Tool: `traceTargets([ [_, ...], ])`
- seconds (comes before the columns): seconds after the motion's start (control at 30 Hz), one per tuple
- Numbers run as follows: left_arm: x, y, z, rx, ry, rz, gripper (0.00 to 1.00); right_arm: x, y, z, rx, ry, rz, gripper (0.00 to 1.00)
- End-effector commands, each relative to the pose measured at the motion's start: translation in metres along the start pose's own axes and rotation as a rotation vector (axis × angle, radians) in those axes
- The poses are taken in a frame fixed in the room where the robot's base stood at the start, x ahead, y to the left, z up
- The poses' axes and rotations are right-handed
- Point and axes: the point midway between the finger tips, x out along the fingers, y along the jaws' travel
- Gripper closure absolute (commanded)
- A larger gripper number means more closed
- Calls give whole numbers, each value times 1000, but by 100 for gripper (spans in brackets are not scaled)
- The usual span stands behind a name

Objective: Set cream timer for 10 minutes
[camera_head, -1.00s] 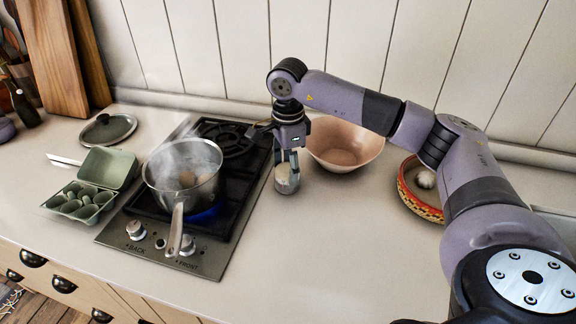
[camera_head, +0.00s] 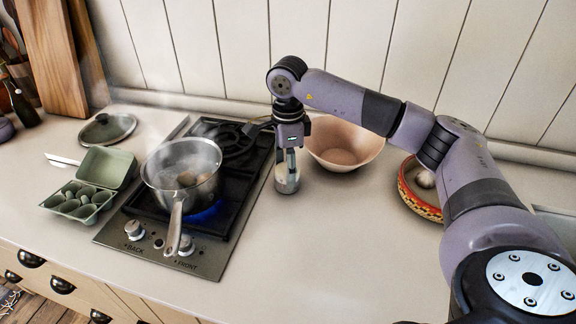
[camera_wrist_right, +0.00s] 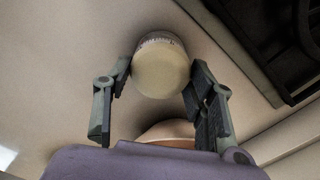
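The cream timer (camera_head: 287,182) stands upright on the counter just right of the hob. It is a small round cylinder with a pale top and a marked band around its side. My right gripper (camera_head: 289,168) points down over it. In the right wrist view the timer's cream top (camera_wrist_right: 160,72) sits between the two fingertips (camera_wrist_right: 160,75), which appear to press against its opposite sides. The dial reading is too small to make out. My left gripper is not in view.
A steaming saucepan (camera_head: 181,166) with eggs stands on the hob (camera_head: 107,238), its handle toward the front. A green egg carton (camera_head: 106,167) and a lid (camera_head: 108,129) lie to the left. A pink bowl (camera_head: 345,143) is close behind the gripper; a patterned basket (camera_head: 422,206) is right. The front counter is clear.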

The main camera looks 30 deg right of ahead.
Motion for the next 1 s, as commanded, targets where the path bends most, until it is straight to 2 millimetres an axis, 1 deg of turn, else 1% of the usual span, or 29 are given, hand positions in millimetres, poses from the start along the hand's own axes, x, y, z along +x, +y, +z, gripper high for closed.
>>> traceTargets([
  [0.03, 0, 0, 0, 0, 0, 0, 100, 0, 0, 0, -1, -1, -1, 45],
  [0.27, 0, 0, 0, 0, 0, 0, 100, 0, 0, 0, -1, 0, 0, 30],
  [0.53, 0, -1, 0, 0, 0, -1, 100, 0, 0, 0, -1, 0, 0, 29],
  [0.63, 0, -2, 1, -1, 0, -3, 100, -4, 0, 0, -1, -1, -1, 29],
  [0.77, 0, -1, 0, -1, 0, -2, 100, -20, -1, 1, -1, -3, -3, 29],
  [1.0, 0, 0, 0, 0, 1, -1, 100, -72, -1, 1, -1, -3, -4, 29],
])
